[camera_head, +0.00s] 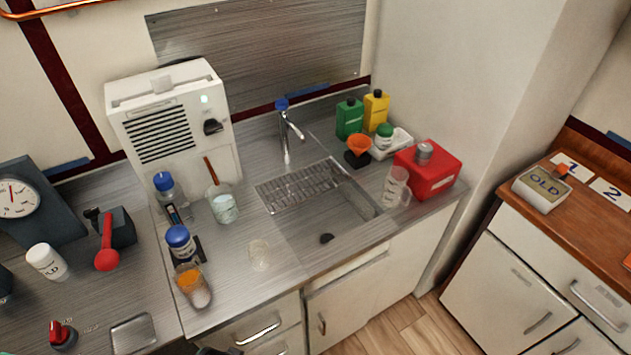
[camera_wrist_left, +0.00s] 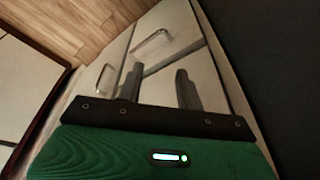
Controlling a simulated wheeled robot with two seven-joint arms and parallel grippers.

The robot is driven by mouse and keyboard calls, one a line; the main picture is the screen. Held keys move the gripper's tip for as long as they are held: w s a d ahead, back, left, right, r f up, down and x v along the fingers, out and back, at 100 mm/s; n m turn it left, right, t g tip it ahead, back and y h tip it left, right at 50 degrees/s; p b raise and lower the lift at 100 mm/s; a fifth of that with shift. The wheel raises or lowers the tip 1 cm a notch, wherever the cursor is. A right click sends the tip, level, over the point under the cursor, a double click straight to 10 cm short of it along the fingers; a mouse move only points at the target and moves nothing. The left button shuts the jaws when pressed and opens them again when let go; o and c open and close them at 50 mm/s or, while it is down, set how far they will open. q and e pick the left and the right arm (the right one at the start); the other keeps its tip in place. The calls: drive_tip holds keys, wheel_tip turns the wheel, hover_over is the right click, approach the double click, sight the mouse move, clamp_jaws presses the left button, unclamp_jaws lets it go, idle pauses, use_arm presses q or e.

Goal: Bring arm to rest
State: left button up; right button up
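My left gripper (camera_wrist_left: 160,80) shows in the left wrist view with its two dark fingers apart and nothing between them. Behind the fingers are pale cabinet fronts with metal handles (camera_wrist_left: 152,44), and the wooden floor (camera_wrist_left: 65,35) lies at the upper left. In the head view only a small dark shape shows at the bottom edge, and I cannot tell which part of my arm it is. My right gripper is in neither view.
The steel counter (camera_head: 245,285) holds a white machine (camera_head: 170,120), several bottles, a beaker (camera_head: 222,205) and a red box (camera_head: 430,172). The sink (camera_head: 325,215) is in the middle. A wooden-topped cabinet (camera_head: 530,290) stands at the right, with open floor (camera_head: 400,325) between.

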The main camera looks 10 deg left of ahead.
use_arm(q)
drive_tip(key=s+a+f+g, duration=0.1)
drive_tip(key=s+f, duration=0.3)
drive_tip(key=f, duration=0.7)
drive_tip(key=s+f, duration=0.4)
drive_tip(key=f, duration=0.6)
drive_tip(key=s+a+f, duration=0.2)
drive_tip(key=s+f, duration=0.8)
drive_tip(key=s, duration=0.3)
drive_tip(key=shift+s+a+g, duration=0.4)
